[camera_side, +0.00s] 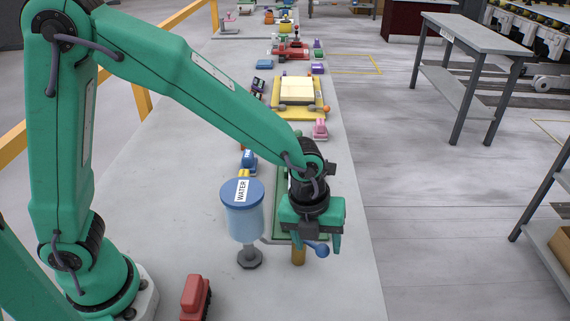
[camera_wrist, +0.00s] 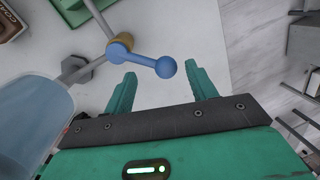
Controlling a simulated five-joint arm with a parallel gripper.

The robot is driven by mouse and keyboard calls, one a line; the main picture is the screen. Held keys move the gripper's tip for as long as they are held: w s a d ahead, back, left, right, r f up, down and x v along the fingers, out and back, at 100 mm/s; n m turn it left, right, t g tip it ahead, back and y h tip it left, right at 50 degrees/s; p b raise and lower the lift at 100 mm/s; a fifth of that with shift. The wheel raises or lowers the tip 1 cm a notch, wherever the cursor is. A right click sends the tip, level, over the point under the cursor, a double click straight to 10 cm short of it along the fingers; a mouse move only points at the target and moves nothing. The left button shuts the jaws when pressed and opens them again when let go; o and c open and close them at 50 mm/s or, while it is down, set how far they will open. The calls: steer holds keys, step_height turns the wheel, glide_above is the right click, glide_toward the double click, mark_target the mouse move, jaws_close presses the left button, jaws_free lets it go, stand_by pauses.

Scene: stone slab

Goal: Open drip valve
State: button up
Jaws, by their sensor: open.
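A blue water tank (camera_side: 246,222) labelled WATER stands on a grey post. It also shows at the left of the wrist view (camera_wrist: 30,115). A brass drip valve body (camera_side: 298,256) sits to its right, with a blue lever that ends in a ball (camera_side: 323,250). In the wrist view the lever (camera_wrist: 140,58) runs right from the brass body, and its ball lies between the lines of my fingertips. My gripper (camera_side: 316,247) is open above the valve, and its fingers (camera_wrist: 171,78) hold nothing. I cannot tell whether a finger touches the ball.
A red toy vehicle (camera_side: 195,298) lies on the slab in front. A green board (camera_side: 283,222) is partly hidden behind my gripper. Several toys and a yellow tray (camera_side: 318,110) stand farther back. The slab's right edge is close to my gripper.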

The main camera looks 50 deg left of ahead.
mark_target(322, 245)
step_height(322, 245, up, 6)
steer(key=s, duration=0.1)
steer(key=shift+a+r, duration=0.15)
steer(key=shift+a, duration=0.2)
steer(key=shift+c, duration=0.3)
steer(key=shift+w+d+n, duration=0.1)
steer(key=shift+w+n, duration=0.1)
steer(key=shift+n, duration=0.1)
steer(key=c, duration=1.1)
steer(key=shift+w+d+n, duration=0.15)
steer(key=shift+w+n, duration=0.05)
steer(key=shift+n, duration=0.2)
jaws_close()
steer(key=shift+w+d+r+n+g, duration=0.2)
steer(key=shift+w+d+n+g, duration=0.25)
steer(key=shift+n, duration=0.45)
steer(key=w+d+r+n+g+y, duration=0.1)
steer(key=w+d+n, duration=0.4)
steer(key=n, duration=1.5)
steer(key=w+g+y, duration=0.1)
steer(key=w+g, duration=0.1)
steer(key=w, duration=0.1)
steer(key=shift+w+d+y, duration=0.25)
steer(key=shift+w+y, duration=0.05)
